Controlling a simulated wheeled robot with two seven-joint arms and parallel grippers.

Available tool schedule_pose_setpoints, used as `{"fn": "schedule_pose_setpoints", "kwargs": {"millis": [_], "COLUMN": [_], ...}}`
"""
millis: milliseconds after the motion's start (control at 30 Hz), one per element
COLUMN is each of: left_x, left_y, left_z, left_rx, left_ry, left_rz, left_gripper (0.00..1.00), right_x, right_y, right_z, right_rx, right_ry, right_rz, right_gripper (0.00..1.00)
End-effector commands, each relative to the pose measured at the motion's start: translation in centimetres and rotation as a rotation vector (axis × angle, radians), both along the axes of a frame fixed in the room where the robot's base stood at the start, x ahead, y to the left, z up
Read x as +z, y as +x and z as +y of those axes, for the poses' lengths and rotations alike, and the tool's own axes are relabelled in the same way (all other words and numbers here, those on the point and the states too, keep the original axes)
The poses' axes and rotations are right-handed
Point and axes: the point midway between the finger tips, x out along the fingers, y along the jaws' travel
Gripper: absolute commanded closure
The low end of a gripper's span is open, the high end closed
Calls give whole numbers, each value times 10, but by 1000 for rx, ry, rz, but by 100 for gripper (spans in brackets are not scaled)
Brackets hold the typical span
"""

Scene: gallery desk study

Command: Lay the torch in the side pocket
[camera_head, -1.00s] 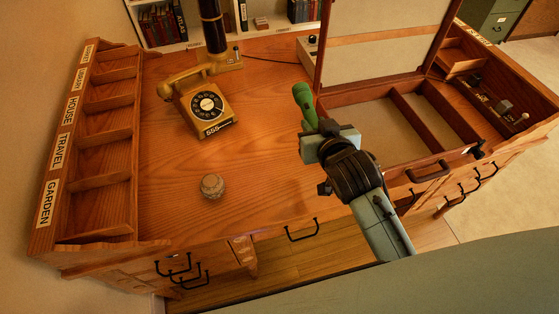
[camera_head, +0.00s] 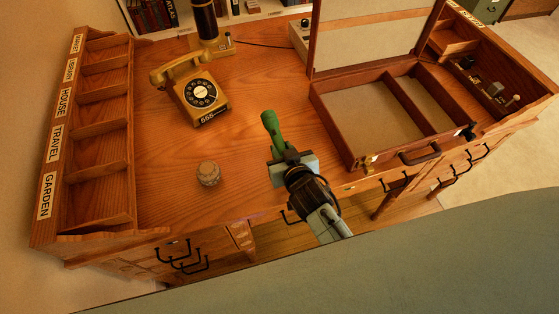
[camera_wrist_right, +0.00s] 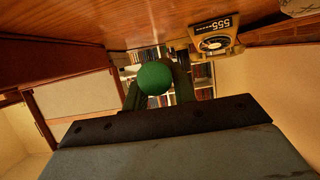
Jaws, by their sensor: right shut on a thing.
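The torch (camera_head: 271,127) is green, with a rounded end and a narrower body. My right gripper (camera_head: 284,158) is shut on it and holds it over the desk, left of the open case. In the right wrist view the torch's round green end (camera_wrist_right: 154,78) shows between the fingers. The wooden case (camera_head: 352,157) stands open with its lid up. Inside it a divider parts a wide left compartment (camera_head: 370,115) from a narrow side pocket (camera_head: 432,101) on the right. Both look empty. My left gripper is not in view.
A yellow telephone (camera_head: 202,97) stands at the back left, with a small round pot (camera_head: 208,173) in front of it. A labelled sorter (camera_head: 65,140) lines the left edge. A tray with small items (camera_head: 487,90) lies right of the case. The middle desk is clear.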

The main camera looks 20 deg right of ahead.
Motion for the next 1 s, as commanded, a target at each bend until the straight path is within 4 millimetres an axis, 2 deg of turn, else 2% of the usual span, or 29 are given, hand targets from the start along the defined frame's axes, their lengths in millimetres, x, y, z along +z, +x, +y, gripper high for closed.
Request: {"fn": "schedule_pose_setpoints", "kwargs": {"millis": [33,100,267,500,967,1000], "left_x": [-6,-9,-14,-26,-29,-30], "left_y": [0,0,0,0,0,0], "left_z": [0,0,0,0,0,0], "left_rx": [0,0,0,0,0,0], "left_ry": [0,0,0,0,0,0], "left_rz": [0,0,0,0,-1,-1], "left_gripper": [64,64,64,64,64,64], "right_x": [-11,-21,-36,-71,-78,-80], "right_y": [0,1,1,1,1,0], "right_z": [0,0,0,1,0,0], "right_rx": [0,-2,0,-1,0,0], "right_ry": [0,1,1,2,1,1], "right_rz": [0,-1,-2,-1,-3,-1], "right_gripper": [100,100,100,100,100,72]}}
